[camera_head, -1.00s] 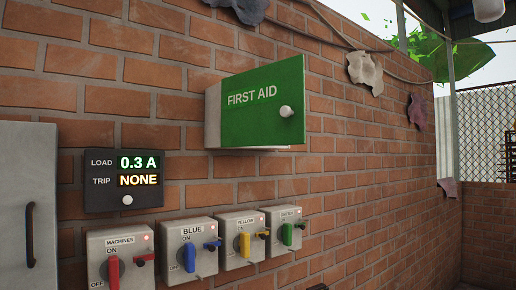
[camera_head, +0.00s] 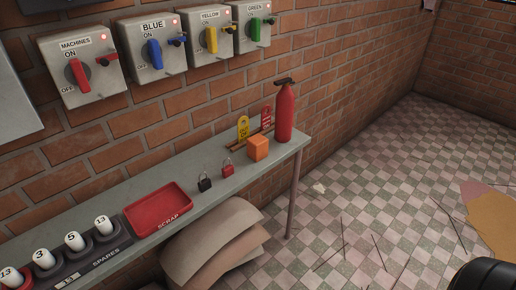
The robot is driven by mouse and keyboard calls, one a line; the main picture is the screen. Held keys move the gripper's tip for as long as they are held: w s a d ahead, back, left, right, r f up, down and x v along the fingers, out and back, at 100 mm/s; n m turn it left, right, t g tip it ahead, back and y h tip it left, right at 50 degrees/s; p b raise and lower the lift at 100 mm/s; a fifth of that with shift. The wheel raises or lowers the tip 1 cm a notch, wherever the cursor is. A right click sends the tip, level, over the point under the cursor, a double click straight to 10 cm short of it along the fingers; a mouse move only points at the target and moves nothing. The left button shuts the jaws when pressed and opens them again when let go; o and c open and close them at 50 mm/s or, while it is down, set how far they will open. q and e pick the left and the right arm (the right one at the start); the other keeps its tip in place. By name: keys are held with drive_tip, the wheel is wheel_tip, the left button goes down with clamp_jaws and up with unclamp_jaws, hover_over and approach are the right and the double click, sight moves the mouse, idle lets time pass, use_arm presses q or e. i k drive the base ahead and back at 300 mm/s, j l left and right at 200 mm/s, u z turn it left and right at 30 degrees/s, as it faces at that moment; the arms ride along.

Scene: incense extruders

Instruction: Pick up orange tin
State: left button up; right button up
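An orange box-shaped tin (camera_head: 258,147) stands on the narrow grey shelf (camera_head: 213,192) against the brick wall, near the shelf's right end. It sits in front of a small wooden rack with a yellow tag and a red tag. A red fire extinguisher is just to its right, and a red padlock is to its left. Nothing covers the tin's front. Neither gripper shows in this view.
The shelf also bears the fire extinguisher (camera_head: 285,112), red padlock (camera_head: 227,168), black padlock (camera_head: 204,182), red scrap tray (camera_head: 136,229) and spares rack (camera_head: 72,262). Switch boxes (camera_head: 160,47) hang above. Bent sheets (camera_head: 215,245) lean below. Checkered floor (camera_head: 400,170) is largely open, with thin sticks scattered.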

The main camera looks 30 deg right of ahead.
sight(257, 144)
drive_tip(key=i+l+u, duration=0.1)
drive_tip(key=l, duration=0.35)
drive_tip(key=i+l, duration=0.15)
drive_tip(key=l, duration=0.3)
drive_tip(key=i+l+u, duration=0.15)
drive_tip(key=l, duration=0.3)
